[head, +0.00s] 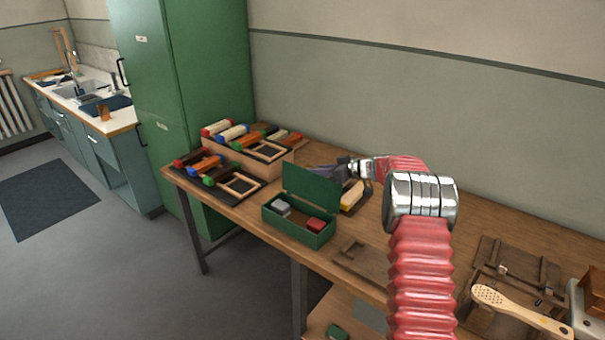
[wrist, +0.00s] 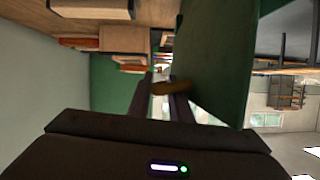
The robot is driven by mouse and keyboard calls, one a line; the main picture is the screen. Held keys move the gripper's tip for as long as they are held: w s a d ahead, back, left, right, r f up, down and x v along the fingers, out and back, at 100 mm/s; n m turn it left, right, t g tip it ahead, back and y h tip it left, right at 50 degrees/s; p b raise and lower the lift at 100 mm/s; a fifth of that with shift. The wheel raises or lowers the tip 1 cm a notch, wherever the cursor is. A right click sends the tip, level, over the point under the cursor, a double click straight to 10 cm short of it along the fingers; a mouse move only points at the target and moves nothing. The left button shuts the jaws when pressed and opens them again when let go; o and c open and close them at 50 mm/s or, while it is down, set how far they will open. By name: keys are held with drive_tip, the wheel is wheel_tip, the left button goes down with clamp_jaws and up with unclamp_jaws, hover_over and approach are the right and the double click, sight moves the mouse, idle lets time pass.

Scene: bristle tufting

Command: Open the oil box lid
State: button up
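The green oil box (head: 290,228) stands on the workbench with its lid (head: 311,187) raised upright at the back. A grey block (head: 281,207) and a red block (head: 315,225) sit inside it. My gripper (head: 318,168) is behind the top of the lid, its tips partly hidden in the head view. In the wrist view the lid (wrist: 215,60) is a large dark green panel beside the fingers. The two fingers (wrist: 160,84) stand apart. A small tan knob (wrist: 172,88) lies across the right finger near the lid; whether the fingers touch it is unclear.
Racks of coloured brushes (head: 238,140) stand left of the box. A yellowish brush (head: 353,196) lies close to its right. A flat wooden board (head: 362,262) lies to the front right, and wooden boxes (head: 515,265) are farther right. A green cabinet (head: 190,90) stands behind.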

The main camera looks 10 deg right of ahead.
drive_tip(key=shift+d+f, duration=0.1)
drive_tip(key=shift+f, duration=0.15)
drive_tip(key=shift+s+d+r, duration=0.25)
drive_tip(key=shift+s+d, duration=0.05)
drive_tip(key=shift+d, duration=0.05)
drive_tip(key=v, duration=1.2)
drive_tip(key=shift+s+r, duration=0.2)
drive_tip(key=shift+s, duration=0.15)
drive_tip(key=shift+d, duration=0.1)
